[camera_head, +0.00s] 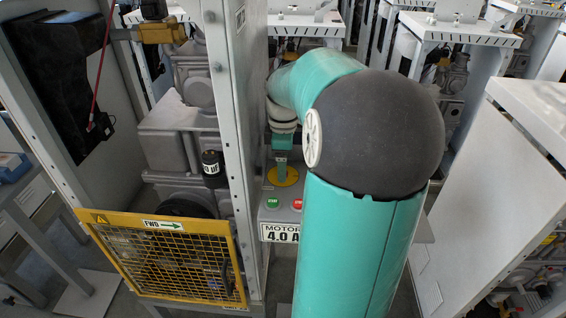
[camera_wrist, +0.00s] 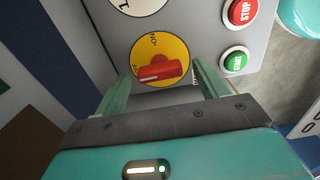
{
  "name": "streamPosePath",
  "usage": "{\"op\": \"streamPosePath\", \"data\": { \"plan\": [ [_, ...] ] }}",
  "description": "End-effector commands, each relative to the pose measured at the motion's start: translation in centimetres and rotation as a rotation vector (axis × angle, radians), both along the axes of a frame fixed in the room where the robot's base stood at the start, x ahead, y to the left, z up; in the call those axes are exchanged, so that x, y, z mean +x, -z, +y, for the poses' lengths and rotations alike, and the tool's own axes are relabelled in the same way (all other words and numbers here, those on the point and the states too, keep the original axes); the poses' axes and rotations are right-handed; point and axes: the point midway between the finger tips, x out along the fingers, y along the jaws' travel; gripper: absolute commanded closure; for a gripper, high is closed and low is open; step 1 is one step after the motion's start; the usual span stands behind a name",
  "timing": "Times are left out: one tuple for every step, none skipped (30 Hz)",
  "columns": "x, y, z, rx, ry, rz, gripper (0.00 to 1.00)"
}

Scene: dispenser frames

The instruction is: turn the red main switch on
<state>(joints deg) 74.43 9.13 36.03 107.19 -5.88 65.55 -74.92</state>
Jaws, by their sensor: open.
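The red main switch (camera_wrist: 158,74) is a rotary knob on a yellow round plate (camera_wrist: 166,46), with dark lettering around it, on a grey panel. My gripper (camera_wrist: 161,72) is open, with one finger to each side of the red knob in the wrist view. Whether the fingers touch it I cannot tell. In the head view the yellow plate (camera_head: 290,179) shows below my gripper (camera_head: 282,170), which hides the red knob.
A green START button (camera_wrist: 236,61) and a red STOP button (camera_wrist: 242,11) sit close beside the switch. In the head view a "MOTOR 4.0 A" label (camera_head: 281,233) is below them. A grey frame post (camera_head: 228,120) and a yellow mesh guard (camera_head: 165,262) stand to the left.

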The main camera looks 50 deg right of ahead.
Motion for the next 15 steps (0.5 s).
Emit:
{"op": "streamPosePath", "data": {
  "plan": [
    [0.01, 0.41, 0.02, 0.002, 0.000, 0.001, 0.27],
    [0.03, 0.54, 0.01, 0.001, -0.001, 0.000, 0.27],
    [0.10, 0.67, 0.00, 0.001, -0.001, -0.001, 0.27],
    [0.12, 0.73, 0.01, 0.000, -0.001, -0.001, 0.27],
    [0.12, 0.77, 0.01, 0.000, -0.001, -0.001, 0.27],
    [0.12, 0.78, 0.01, 0.000, -0.001, -0.001, 0.27],
    [0.12, 0.78, 0.01, 0.000, -0.001, -0.001, 0.27],
    [0.12, 0.77, 0.01, -0.001, -0.001, -0.001, 0.27],
    [0.12, 0.76, 0.01, -0.001, -0.001, -0.001, 0.27],
    [0.12, 0.76, 0.01, -0.001, -0.001, -0.001, 0.27],
    [0.12, 0.76, 0.01, -0.001, -0.001, -0.001, 0.27],
    [0.11, 0.75, 0.00, -0.001, -0.001, -0.001, 0.35],
    [0.11, 0.75, 0.01, -0.001, -0.001, -0.001, 0.41],
    [0.11, 0.75, 0.01, -0.001, -0.001, -0.001, 0.47],
    [0.11, 0.74, 0.01, -0.001, 0.000, -0.001, 0.55]
  ]
}}
